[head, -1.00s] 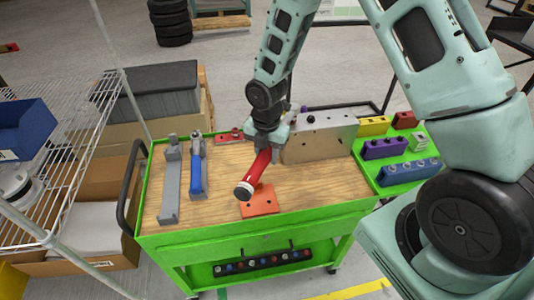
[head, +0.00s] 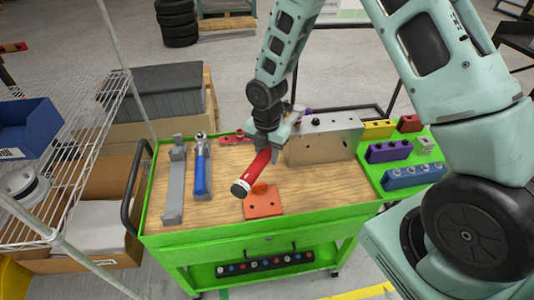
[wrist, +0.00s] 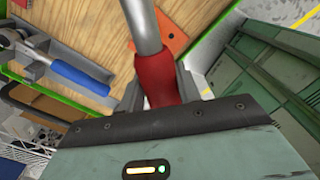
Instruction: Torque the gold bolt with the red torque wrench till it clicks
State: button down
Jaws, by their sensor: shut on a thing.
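My gripper (head: 270,142) is shut on the red torque wrench (head: 257,165). In the head view its dark handle end points down and left, above the cart top. In the wrist view the red grip (wrist: 158,80) sits between my fingers, and a silver shaft (wrist: 142,25) runs up out of the picture. I cannot clearly see the wrench's working end. I cannot make out the gold bolt in either view; the grey metal block (head: 322,140) stands just right of my gripper.
The green cart (head: 240,241) has a wooden top. A blue-handled wrench (head: 200,174) lies at left beside a grey holder (head: 174,190). An orange plate (head: 263,206) lies near the front. Coloured socket blocks, including a purple one (head: 388,151), stand at right.

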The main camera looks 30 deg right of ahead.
jog(key=shift+r+p, duration=0.8)
jog(key=shift+r, duration=0.25)
jog(key=shift+r+p, duration=2)
jog(key=shift+r, duration=0.4)
